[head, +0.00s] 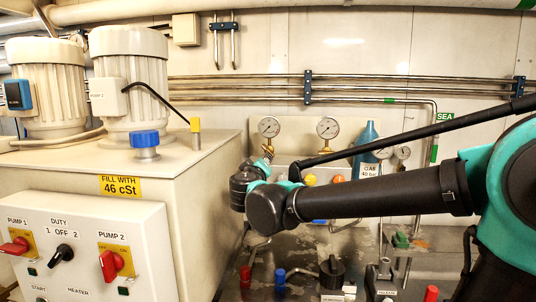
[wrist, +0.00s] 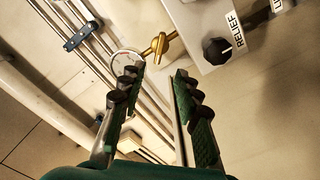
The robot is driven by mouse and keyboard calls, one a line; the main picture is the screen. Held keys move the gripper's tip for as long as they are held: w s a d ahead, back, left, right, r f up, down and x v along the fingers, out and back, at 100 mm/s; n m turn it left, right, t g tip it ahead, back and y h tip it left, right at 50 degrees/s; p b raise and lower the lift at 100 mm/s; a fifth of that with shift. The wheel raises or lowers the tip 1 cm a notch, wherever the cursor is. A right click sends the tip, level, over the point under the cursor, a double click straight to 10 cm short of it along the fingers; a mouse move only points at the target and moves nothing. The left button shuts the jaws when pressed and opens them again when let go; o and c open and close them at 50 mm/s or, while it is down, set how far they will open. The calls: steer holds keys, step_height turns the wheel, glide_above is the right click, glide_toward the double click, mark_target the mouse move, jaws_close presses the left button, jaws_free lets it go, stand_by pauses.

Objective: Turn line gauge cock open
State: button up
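A round white-faced gauge (wrist: 126,64) with a brass cock (wrist: 158,47) shows in the wrist view, just beyond my fingertips. My gripper (wrist: 158,78) is open, its two green-padded fingers apart with nothing between them. The left finger overlaps the gauge's face in the picture; contact cannot be told. In the head view two gauges hang on the wall, a left one (head: 269,127) and a right one (head: 327,127), each with brass fittings below. My gripper (head: 266,158) is just below the left gauge and partly hides its fitting. No label names the line gauge.
A panel with a black knob (wrist: 216,50) labelled RELIEF lies right of the cock in the wrist view. Horizontal pipes (head: 220,90) run along the wall above the gauges. A blue bottle (head: 368,142) stands right of them. The pump tank (head: 190,175) stands left of my arm.

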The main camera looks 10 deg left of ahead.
steer(key=w, duration=1.3)
steer(key=shift+w+d, duration=0.25)
steer(key=shift+c, duration=0.4)
jaws_close()
